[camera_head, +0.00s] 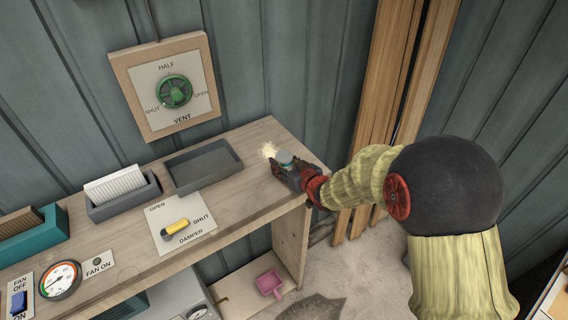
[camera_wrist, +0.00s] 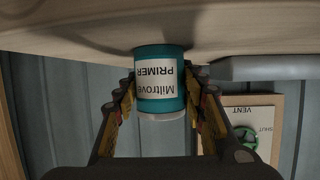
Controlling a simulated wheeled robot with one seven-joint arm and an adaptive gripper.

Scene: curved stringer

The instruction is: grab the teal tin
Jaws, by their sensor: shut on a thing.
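The teal tin (camera_wrist: 160,102) is between the fingers of my gripper (camera_wrist: 161,100) in the wrist view. It has a white label reading "Miltrove PRIMER" and a pale lid; the wrist picture is upside down. My gripper is shut on the tin. The tin's base is at or very near the bench top, and I cannot tell whether it touches.
A dark grey tray (camera_head: 203,166) lies left of the tin on the bench (camera_head: 262,140). A damper panel (camera_head: 180,222) with a yellow handle is nearer the front. A vent panel with a green wheel (camera_head: 174,92) is on the wall. Wooden planks (camera_head: 385,110) stand behind my arm.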

